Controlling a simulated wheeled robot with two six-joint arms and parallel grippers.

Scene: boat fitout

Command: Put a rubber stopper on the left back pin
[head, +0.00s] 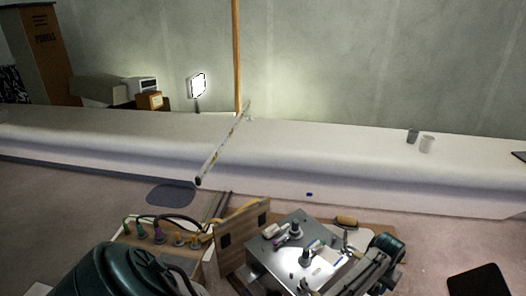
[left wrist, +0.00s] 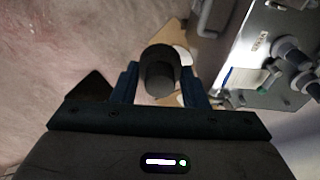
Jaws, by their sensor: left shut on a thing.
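A dark, round rubber stopper (left wrist: 160,76) is between the blue fingers of my left gripper (left wrist: 160,84) in the left wrist view. The gripper is shut on it. A grey metal box (head: 262,252) stands low in the middle of the head view. Two dark upright posts, one farther back (head: 296,229) and one nearer (head: 305,257), rise from its top. In the left wrist view the box (left wrist: 262,20) lies to the right, apart from the stopper. I cannot tell which post is the left back pin. The left fingertips are not clear in the head view. My right gripper is not seen.
A wooden panel (head: 236,240) stands against the box's left side. Farther left is a board (head: 128,236) with coloured plugs and cables. A dark flat pad (head: 478,281) lies at the right.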

